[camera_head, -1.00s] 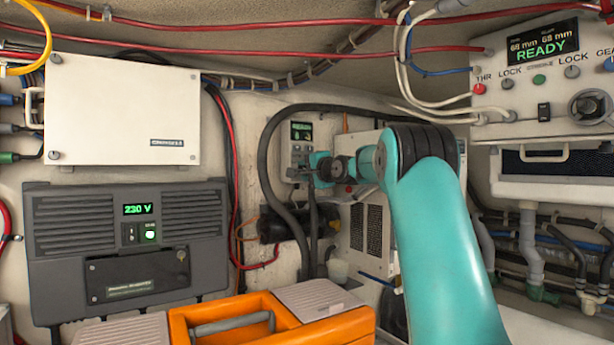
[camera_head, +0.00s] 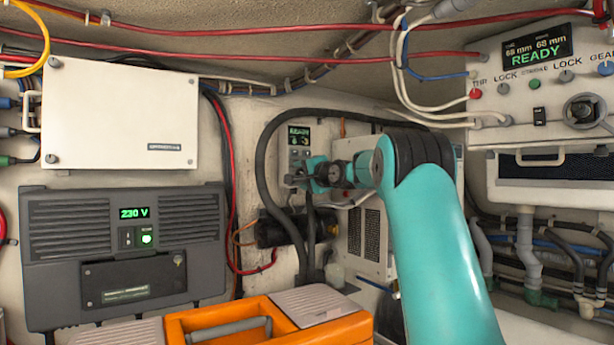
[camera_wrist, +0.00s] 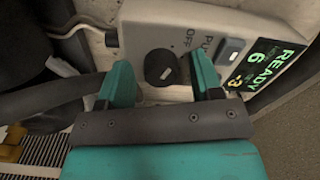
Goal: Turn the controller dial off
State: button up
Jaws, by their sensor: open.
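The controller (camera_head: 300,137) is a small pale box on the back wall with a lit display reading READY. In the wrist view its face (camera_wrist: 195,22) shows a black round dial (camera_wrist: 161,67) with a light mark, an OFF label beside it, and a grey button (camera_wrist: 229,50). My gripper (camera_head: 292,180) is at the lower part of the controller in the head view. In the wrist view my gripper (camera_wrist: 163,75) is open, one teal finger on each side of the dial. I cannot tell whether either finger touches it. In the head view the gripper hides the dial.
A thick black hose (camera_head: 264,165) loops around the controller and past my arm. A white louvred unit (camera_head: 372,225) stands to the right. An orange toolbox (camera_head: 350,328) sits below in front. A grey 230 V unit (camera_head: 125,250) hangs at left.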

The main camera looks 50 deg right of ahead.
jog(key=b+v, duration=0.7)
jog(key=v, duration=1)
jog(key=shift+s, duration=0.2)
jog(key=shift+d, duration=0.1)
